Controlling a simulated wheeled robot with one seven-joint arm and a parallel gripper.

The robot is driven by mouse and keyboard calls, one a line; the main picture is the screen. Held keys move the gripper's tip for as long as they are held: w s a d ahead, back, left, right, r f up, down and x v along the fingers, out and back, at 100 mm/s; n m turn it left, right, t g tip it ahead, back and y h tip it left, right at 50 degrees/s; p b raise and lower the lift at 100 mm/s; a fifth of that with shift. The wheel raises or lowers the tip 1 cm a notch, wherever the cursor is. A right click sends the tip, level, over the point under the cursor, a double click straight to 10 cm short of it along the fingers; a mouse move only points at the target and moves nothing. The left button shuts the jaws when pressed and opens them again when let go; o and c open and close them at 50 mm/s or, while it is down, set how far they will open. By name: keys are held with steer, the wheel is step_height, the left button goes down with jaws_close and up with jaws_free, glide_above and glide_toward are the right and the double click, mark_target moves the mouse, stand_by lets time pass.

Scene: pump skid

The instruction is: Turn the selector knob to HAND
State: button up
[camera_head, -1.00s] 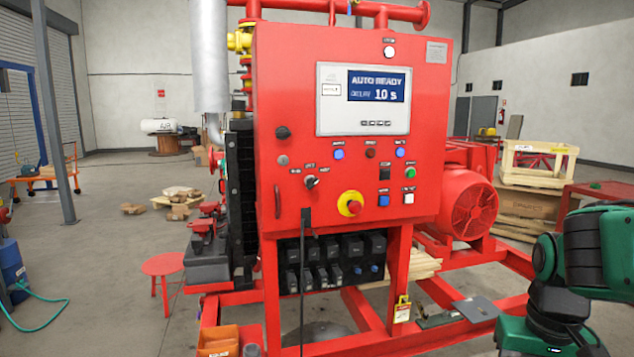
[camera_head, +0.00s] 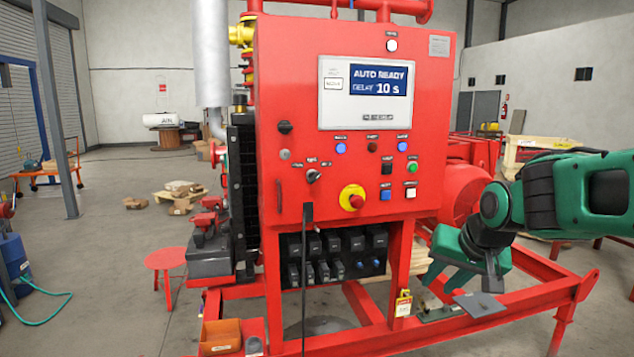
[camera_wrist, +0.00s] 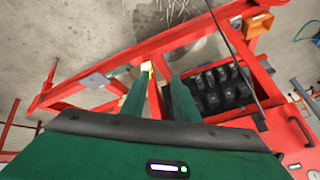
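The selector knob (camera_head: 313,176) is a small black knob on a pale round base, low on the left of the red panel front (camera_head: 330,210). Small labels sit around its upper side, too blurred to read; I cannot tell for sure which one it points at. My gripper (camera_head: 462,272) is right of the panel and lower than the knob, well apart from it. In the wrist view its two green fingers (camera_wrist: 158,88) stand apart with nothing between them, over the red frame. The knob cannot be made out in the wrist view.
The display (camera_head: 368,92) reads AUTO READY, DELAY 10 s. A red emergency button on yellow (camera_head: 353,198), several small buttons, another black knob (camera_head: 285,127) and a vertical handle (camera_head: 279,195) share the panel. Red frame rails (camera_head: 520,312) and a motor (camera_head: 462,190) lie near my arm.

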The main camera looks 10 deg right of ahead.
steer(key=w+a+r+t+y, duration=0.2)
steer(key=w+a+r+t, duration=0.2)
steer(key=w+a+r, duration=0.55)
steer(key=t+y, duration=0.3)
steer(key=y, duration=0.1)
glide_toward(317, 178)
steer(key=x, duration=0.9)
steer(key=shift+w, duration=0.2)
steer(key=shift+c, duration=0.4)
steer(key=shift+t+h, duration=0.3)
jaws_close()
